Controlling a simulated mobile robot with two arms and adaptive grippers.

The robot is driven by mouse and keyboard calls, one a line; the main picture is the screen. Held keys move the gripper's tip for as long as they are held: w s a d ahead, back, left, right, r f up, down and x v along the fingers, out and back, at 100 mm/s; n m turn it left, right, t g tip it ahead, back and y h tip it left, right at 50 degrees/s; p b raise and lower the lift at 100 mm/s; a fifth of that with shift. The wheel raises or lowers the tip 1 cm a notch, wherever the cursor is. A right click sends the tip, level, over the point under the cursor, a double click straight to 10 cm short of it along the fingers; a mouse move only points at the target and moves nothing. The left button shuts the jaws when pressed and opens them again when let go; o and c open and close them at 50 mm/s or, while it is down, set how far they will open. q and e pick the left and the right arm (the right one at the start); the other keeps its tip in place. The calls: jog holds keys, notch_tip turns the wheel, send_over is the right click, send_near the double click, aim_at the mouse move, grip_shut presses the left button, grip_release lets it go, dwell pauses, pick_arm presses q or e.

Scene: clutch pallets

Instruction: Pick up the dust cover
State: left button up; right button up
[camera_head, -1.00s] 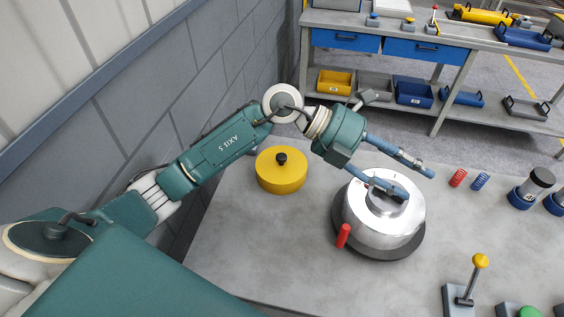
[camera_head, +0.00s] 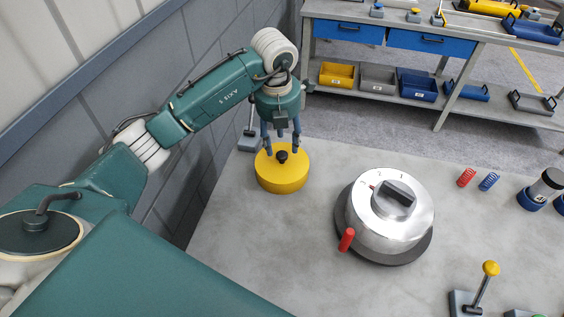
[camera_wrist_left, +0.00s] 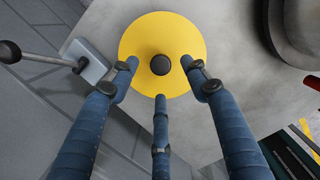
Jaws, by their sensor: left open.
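The dust cover looks to be the round yellow lid (camera_head: 281,176) with a small black knob (camera_head: 281,156) on top. It sits on the grey table at the far left. My left gripper (camera_head: 281,147) is above it, pointing down, with its fingers spread around the knob. In the left wrist view the yellow cover (camera_wrist_left: 146,82) lies beyond the open blue fingers (camera_wrist_left: 161,84), and the black knob (camera_wrist_left: 160,65) shows between the fingertips. I cannot tell whether any finger touches it. My right gripper is in neither view.
A silver cylinder (camera_head: 418,222) with a dark handle and a red grip stands on a dark round base right of the cover. A lever on a grey block (camera_head: 248,139) stands just behind the cover. A yellow-knobbed lever (camera_head: 490,269) is at front right. The table between is clear.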

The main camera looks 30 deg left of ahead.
aim_at(282, 154)
pick_arm(q)
notch_tip(282, 154, down, 4)
jog(key=shift+w+r+p, duration=0.1)
jog(key=shift+p, duration=0.6)
jog(key=shift+w+f, duration=0.1)
jog(key=shift+f, duration=0.4)
jog(key=shift+r, duration=0.1)
grip_shut()
